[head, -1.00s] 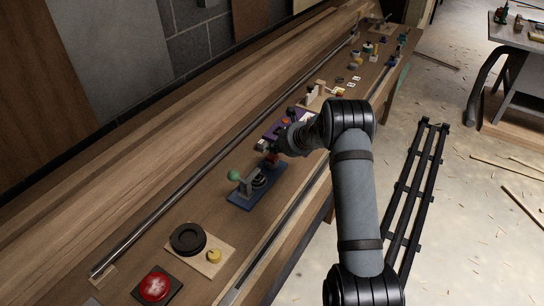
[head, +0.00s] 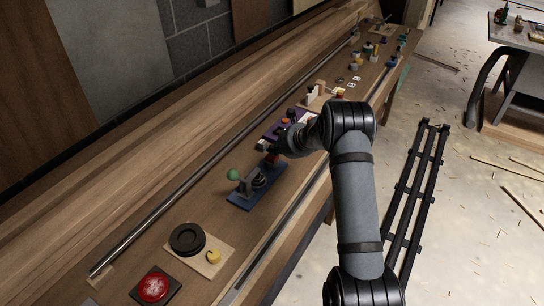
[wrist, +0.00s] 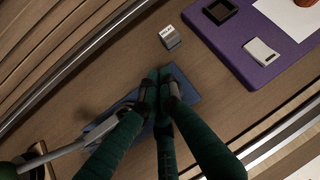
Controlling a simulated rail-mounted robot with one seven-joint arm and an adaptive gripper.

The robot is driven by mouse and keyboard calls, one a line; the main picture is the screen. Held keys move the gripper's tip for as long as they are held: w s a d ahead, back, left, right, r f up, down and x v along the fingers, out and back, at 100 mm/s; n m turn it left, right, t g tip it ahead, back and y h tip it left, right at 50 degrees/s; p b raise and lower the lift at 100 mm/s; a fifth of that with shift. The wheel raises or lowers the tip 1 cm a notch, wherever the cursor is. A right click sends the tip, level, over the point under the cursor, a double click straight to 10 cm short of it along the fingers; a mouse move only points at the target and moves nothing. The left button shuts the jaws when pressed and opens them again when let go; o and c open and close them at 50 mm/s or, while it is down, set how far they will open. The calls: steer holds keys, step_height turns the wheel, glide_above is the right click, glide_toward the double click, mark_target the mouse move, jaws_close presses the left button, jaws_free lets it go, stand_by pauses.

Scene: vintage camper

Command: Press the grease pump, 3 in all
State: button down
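A device on a blue base plate (head: 240,201), which looks like the grease pump, stands on the bench in the head view. It has a grey lever with a green ball knob (head: 233,174) and a dark round part (head: 259,181). In the wrist view the blue plate (wrist: 188,98) lies under my fingers, and the grey lever (wrist: 62,152) shows at lower left. My gripper (wrist: 160,76) has its dark green fingers drawn together over the plate's far end, away from the knob. Nothing shows between the tips. Contact with the plate cannot be told.
A small white-and-grey block (wrist: 169,37) and a purple board (wrist: 262,72) lie beyond my gripper. A red button (head: 154,286) and a wooden plate with a black disc (head: 187,239) are nearer. A metal rail (head: 190,193) runs along the bench.

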mark_target(273, 157)
steer(key=shift+s+f+b, duration=0.1)
steer(key=shift+f+b, duration=0.55)
stand_by(0.8)
steer(key=shift+r, duration=0.1)
steer(key=shift+r+p, duration=0.75)
steer(key=shift+r, duration=0.2)
step_height(273, 157, up, 5)
steer(key=p, duration=0.4)
steer(key=c, duration=2.5)
jaws_free()
steer(key=shift+c, duration=0.2)
